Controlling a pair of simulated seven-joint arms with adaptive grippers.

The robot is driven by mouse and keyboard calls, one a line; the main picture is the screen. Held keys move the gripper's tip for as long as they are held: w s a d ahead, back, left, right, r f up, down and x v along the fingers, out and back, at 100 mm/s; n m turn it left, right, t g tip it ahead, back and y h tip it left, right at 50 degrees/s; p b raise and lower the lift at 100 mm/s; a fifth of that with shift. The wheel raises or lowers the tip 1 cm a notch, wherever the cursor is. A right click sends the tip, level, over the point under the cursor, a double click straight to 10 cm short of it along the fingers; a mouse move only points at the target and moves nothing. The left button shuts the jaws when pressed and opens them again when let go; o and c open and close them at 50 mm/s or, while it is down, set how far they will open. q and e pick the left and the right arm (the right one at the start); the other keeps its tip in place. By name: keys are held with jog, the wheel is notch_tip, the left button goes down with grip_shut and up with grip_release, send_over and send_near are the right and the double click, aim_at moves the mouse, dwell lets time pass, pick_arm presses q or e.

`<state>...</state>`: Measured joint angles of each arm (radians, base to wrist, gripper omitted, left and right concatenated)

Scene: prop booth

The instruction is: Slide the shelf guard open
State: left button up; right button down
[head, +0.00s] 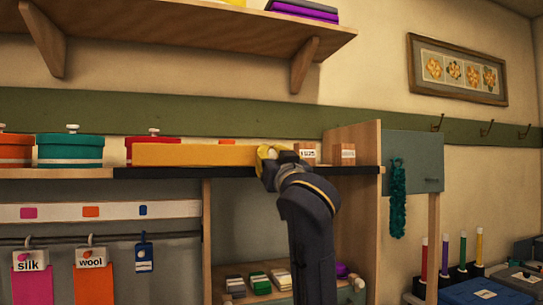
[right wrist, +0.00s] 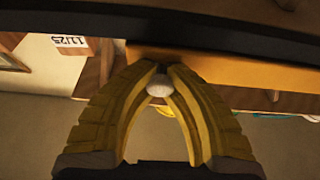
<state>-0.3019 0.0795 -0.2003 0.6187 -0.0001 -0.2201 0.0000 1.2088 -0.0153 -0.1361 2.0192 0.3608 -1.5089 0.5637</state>
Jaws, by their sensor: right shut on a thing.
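The shelf guard (head: 195,155) is a long yellow-orange panel along the front of the dark-edged shelf, covering the left and middle of it. My right gripper (head: 268,155) is at the guard's right end. In the right wrist view the guard (right wrist: 235,68) runs off to the right, and the yellow fingers of my right gripper (right wrist: 158,68) are shut on a small pale knob (right wrist: 158,86) at its end. In the head view my gripper hides the knob. My left gripper is not in view.
Small labelled wooden blocks (head: 343,154) stand on the shelf right of my gripper, before an upright wooden side panel (head: 366,143). Teal (head: 70,150) and orange (head: 14,150) lidded boxes stand at left. An upper shelf (head: 190,30) overhangs. Tagged cloths (head: 90,285) hang below.

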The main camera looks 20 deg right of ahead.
jog(key=shift+s+r, duration=0.1)
jog(key=c, duration=1.6)
grip_release()
jog(key=shift+s, duration=0.1)
jog(key=shift+c, duration=0.2)
jog(key=shift+o, duration=1)
jog(key=v, duration=1.2)
